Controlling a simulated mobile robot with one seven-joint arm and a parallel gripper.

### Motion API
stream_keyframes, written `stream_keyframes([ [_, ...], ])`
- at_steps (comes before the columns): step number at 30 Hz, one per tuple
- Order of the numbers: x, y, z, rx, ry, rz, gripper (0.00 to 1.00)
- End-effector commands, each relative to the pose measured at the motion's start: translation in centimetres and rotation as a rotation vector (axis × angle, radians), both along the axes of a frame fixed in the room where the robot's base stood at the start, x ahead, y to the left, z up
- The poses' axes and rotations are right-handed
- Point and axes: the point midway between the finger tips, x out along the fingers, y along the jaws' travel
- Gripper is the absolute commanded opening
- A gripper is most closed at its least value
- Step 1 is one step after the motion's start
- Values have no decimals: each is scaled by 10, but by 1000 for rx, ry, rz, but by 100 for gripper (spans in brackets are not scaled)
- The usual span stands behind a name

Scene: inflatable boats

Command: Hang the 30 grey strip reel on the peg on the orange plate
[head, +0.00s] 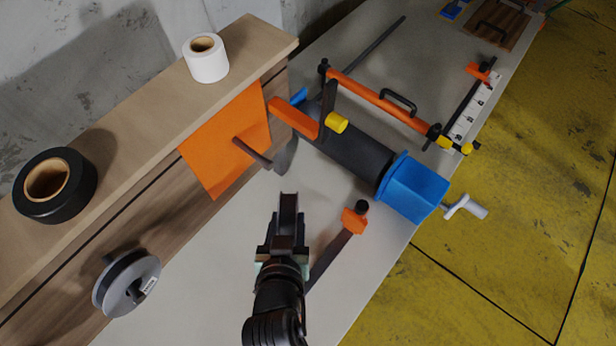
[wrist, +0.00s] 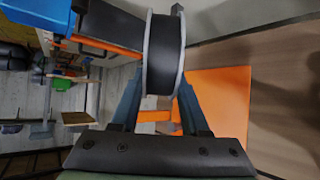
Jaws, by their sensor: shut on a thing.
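My gripper (head: 285,240) is shut on a reel (head: 288,212) with pale grey flanges and a dark strip. In the wrist view the reel (wrist: 164,50) stands edge-on between the two fingers (wrist: 158,98); no number is readable on it. The orange plate (head: 218,150) is on the front of the wooden ledge, and its dark peg (head: 252,152) sticks out towards the bench. The held reel is apart from the peg, to its lower right in the head view. The orange plate (wrist: 222,105) also shows right of the reel in the wrist view.
Another grey-flanged reel (head: 127,282) hangs on the ledge front at lower left. A black roll (head: 55,185) and a white roll (head: 206,60) stand on the ledge top. A dark cylinder with a blue end (head: 415,187) and orange arm lies beyond my gripper.

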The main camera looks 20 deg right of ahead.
Motion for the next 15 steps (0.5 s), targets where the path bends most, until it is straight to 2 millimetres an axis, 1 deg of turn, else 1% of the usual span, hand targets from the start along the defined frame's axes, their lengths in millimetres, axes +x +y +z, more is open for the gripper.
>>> stream_keyframes([
  [1, 3, -3, 27, -3, -10, -45, 0],
  [3, 3, -11, 53, -1, -11, -139, 0],
  [6, 2, -21, 79, 3, -10, -250, 0],
  [10, -1, -29, 101, 8, -5, -347, 0],
  [12, -2, -31, 108, 7, -3, -378, 0],
  [15, -3, -33, 112, 8, 0, -402, 0],
])
